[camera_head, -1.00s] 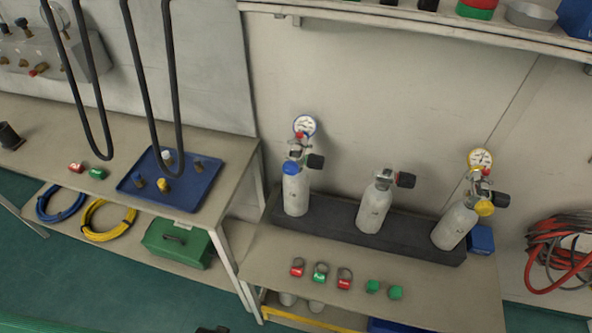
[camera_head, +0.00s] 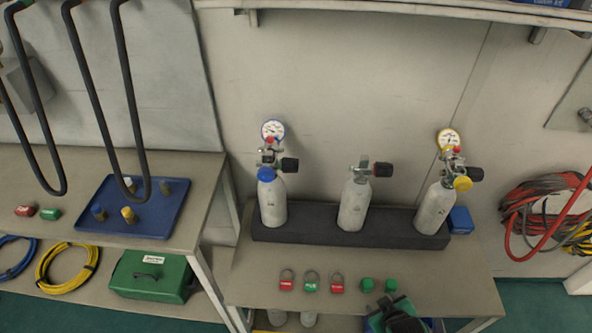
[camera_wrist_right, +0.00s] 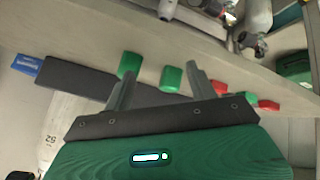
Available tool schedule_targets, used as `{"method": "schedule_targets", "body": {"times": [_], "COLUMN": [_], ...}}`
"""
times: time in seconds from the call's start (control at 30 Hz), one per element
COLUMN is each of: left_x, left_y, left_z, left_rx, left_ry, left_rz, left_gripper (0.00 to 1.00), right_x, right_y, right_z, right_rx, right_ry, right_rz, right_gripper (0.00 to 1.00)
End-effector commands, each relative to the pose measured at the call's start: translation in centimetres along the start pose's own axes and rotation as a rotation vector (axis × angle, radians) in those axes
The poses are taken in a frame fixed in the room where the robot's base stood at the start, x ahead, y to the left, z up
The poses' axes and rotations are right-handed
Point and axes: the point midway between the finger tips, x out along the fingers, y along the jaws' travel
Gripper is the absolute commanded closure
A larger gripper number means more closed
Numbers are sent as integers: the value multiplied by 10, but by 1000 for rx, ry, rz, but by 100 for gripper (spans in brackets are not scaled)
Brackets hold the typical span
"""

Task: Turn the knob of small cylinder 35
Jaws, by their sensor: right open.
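Three small grey cylinders stand on the dark block at the back of the bench: the left one (camera_head: 273,203) with a blue collar and gauge, the middle one (camera_head: 354,206) without a gauge, the right one (camera_head: 434,208) with a yellow collar and gauge. Each has a dark knob at its valve: left (camera_head: 289,165), middle (camera_head: 382,169), right (camera_head: 475,174). I cannot read which is 35. My right gripper (camera_wrist_right: 160,74) is open and empty; its arm shows at the head view's bottom edge, in front of the bench and below the cylinders. My left gripper is out of view.
Red and green tags (camera_head: 310,286) and two green caps (camera_head: 367,285) lie along the bench front. A blue tray (camera_head: 160,220) with fittings sits on the left table. Black hoses (camera_head: 130,90) hang at left. Coiled red hoses (camera_head: 540,215) hang at right.

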Motion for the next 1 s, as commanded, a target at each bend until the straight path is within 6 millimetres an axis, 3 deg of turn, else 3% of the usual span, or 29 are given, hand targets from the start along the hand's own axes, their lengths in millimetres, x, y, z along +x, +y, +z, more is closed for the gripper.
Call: {"method": "schedule_targets", "body": {"times": [0.3,0.5,0.6,0.77,1.0], "left_x": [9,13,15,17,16], "left_y": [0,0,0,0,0], "left_z": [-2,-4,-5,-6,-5], "left_rx": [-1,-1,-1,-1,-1], "left_ry": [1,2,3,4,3], "left_rz": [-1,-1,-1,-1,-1], "left_gripper": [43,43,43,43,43], "right_x": [11,-6,-21,-41,-52], "right_y": [34,31,21,4,-6], "right_z": [-139,-230,-264,-294,-309], "right_rx": [-495,-895,-1073,-1273,-1366], "right_ry": [462,795,945,1120,1209], "right_rz": [272,534,669,838,928], "right_gripper": [42,42,42,42,42]}}
